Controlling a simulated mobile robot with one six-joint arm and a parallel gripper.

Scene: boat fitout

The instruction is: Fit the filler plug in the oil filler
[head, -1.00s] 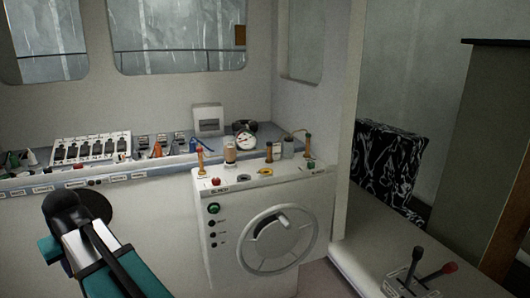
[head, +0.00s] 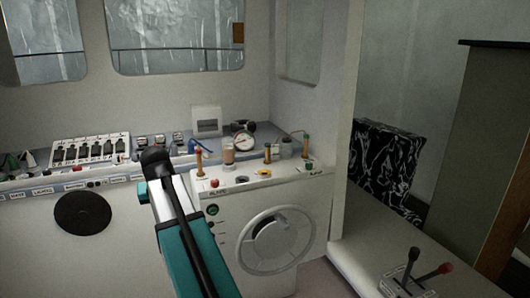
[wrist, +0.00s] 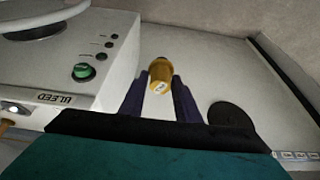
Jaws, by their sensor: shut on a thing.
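My gripper (wrist: 160,95) is shut on a gold-yellow plug (wrist: 160,71) in the wrist view. The plug has a white label with small dark lettering and sits between the two dark fingertips, clear of the white engine box (wrist: 85,65). In the head view my arm hides the gripper and the plug. The engine box (head: 310,205) stands right of my arm. On its top are a yellow ring (head: 265,171) and a dark ring (head: 242,179); I cannot tell for certain which one is the oil filler.
A red button (head: 215,183), a glass cup (head: 228,152) and several upright orange-brown pieces stand on the box top. A large wheel (head: 271,241) is on its front. A switch panel (head: 90,150) lies left. Levers (head: 411,272) stand at lower right.

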